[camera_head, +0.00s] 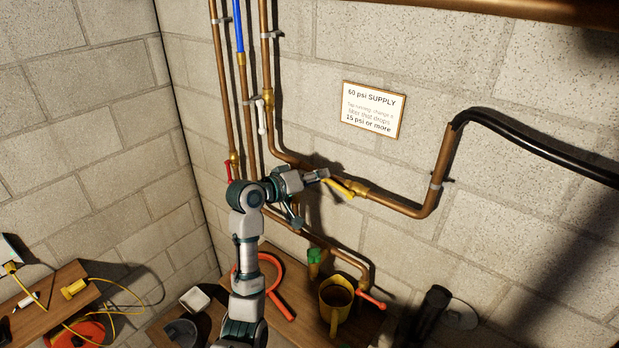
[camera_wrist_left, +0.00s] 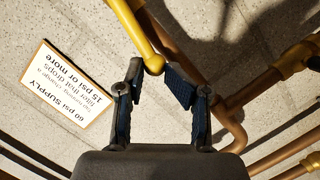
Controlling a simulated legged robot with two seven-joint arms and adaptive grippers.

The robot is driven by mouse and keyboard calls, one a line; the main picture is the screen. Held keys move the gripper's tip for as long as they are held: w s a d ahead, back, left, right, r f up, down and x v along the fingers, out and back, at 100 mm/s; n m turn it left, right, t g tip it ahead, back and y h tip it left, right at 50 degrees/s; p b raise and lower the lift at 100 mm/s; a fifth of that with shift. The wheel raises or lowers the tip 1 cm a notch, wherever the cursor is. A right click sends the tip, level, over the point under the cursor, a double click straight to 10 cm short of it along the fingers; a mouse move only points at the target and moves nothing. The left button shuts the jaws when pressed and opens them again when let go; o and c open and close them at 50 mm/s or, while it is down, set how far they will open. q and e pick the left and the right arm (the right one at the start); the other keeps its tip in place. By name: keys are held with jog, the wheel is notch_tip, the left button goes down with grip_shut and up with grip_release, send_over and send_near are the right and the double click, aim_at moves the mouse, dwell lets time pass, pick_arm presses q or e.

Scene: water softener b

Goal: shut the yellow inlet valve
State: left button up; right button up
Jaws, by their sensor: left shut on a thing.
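The yellow inlet valve handle (camera_head: 340,188) is on a copper pipe on the block wall, near the middle of the head view. It lies at a small angle to the pipe there. My left gripper (camera_head: 325,175) is at the handle's left end. In the left wrist view the yellow handle (camera_wrist_left: 136,32) comes down from the top, and its rounded end sits between the fingertips of my left gripper (camera_wrist_left: 158,72). The fingers are shut on that end. The gripper hides part of the pipe behind it. My right gripper is not in view.
A white-handled valve (camera_head: 261,116) and a red-handled valve (camera_head: 228,171) are on pipes to the left. A sign (camera_head: 373,109) hangs above the pipe.

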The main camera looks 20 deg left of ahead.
pick_arm(q)
jog(key=shift+s+d, duration=0.1)
jog(key=shift+d, duration=0.5)
jog(key=shift+c, duration=0.2)
jog(key=shift+d+r, duration=0.2)
jog(key=shift+d, duration=0.05)
jog(key=shift+c, duration=0.5)
jog(key=shift+d+r+p, duration=0.1)
jog(key=shift+r+p, duration=0.1)
jog(key=shift+p, duration=0.1)
jog(key=shift+d+r+p, duration=0.25)
jog(key=shift+r+p, duration=0.45)
jog(key=shift+r, duration=0.1)
jog(key=shift+c, duration=0.5)
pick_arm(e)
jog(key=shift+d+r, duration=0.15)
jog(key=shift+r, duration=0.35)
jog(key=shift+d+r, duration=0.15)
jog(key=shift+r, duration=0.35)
pick_arm(q)
jog(key=shift+r, duration=0.1)
